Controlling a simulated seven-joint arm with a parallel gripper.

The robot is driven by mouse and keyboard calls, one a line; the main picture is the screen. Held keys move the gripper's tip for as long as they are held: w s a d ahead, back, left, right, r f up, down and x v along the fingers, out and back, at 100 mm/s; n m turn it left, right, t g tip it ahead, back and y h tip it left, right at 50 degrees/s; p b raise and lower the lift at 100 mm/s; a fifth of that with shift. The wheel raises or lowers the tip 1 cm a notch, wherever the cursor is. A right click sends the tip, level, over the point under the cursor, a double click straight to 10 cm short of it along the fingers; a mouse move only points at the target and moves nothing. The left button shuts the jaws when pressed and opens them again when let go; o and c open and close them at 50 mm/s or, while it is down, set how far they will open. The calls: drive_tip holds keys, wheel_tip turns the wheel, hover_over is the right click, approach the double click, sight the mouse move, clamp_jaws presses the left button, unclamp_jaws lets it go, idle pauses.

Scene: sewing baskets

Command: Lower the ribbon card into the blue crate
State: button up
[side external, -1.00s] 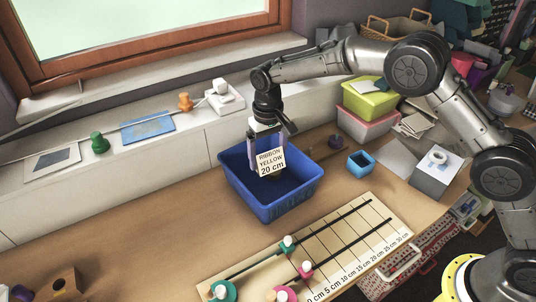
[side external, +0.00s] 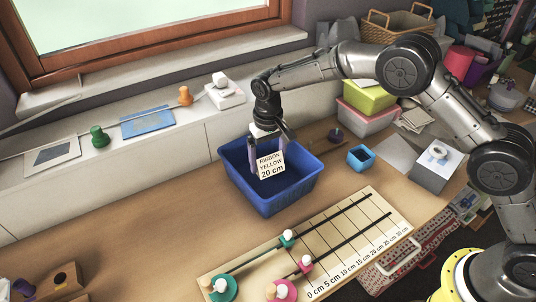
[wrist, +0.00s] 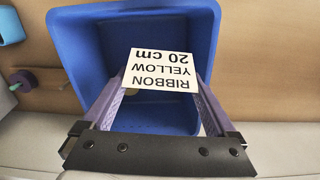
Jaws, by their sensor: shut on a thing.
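The ribbon card (side external: 271,166) is a white label reading "RIBBON YELLOW 20 cm". My gripper (side external: 268,162) points down and is shut on it, with a purple finger at each side. In the wrist view, the card (wrist: 160,70) spans between the fingers and its lettering is upside down. The blue crate (side external: 285,198) stands on the table below, and it also shows in the wrist view (wrist: 75,45). The card is over the crate's opening, with its lower part around rim height. The card hides part of the crate's floor. A small yellowish patch shows beside the left finger in the wrist view.
A ruled measuring board (side external: 335,240) with green and pink spools lies in front of the crate. A small blue box (side external: 361,158) stands to its right. A white ledge (side external: 180,150) runs behind. Bare table lies to the crate's left.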

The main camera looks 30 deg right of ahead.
hover_over(268, 194)
drive_tip(key=shift+f, duration=3.4)
drive_tip(key=shift+f, duration=2.5)
drive_tip(key=o, duration=0.9)
drive_tip(key=shift+o, duration=0.2)
drive_tip(key=shift+r, duration=0.1)
